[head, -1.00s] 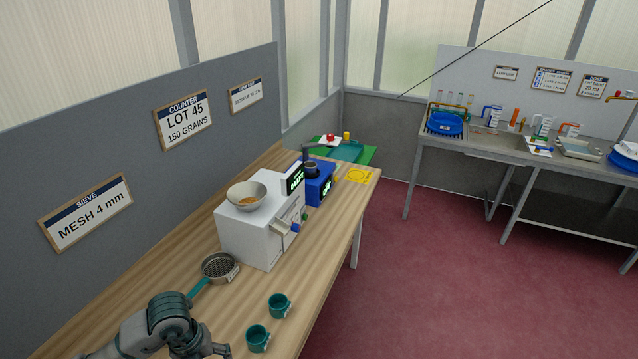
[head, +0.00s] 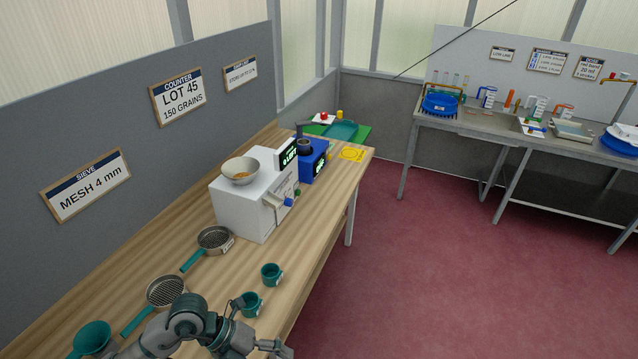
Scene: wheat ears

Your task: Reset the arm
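My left arm comes in at the bottom left over the near part of the wooden bench (head: 205,285). My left gripper (head: 274,347) is at the bottom edge of the head view, near the bench's front edge, and is partly cut off. Its fingers are too small and cropped to tell open from shut, and I see nothing held in it. It is just below the nearer green cup (head: 250,303), seemingly apart from it. My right gripper is not in view.
Beyond stand a white counter (head: 240,205) with a bowl (head: 241,170) and a blue device (head: 313,160). A sink bench (head: 480,127) is at right.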

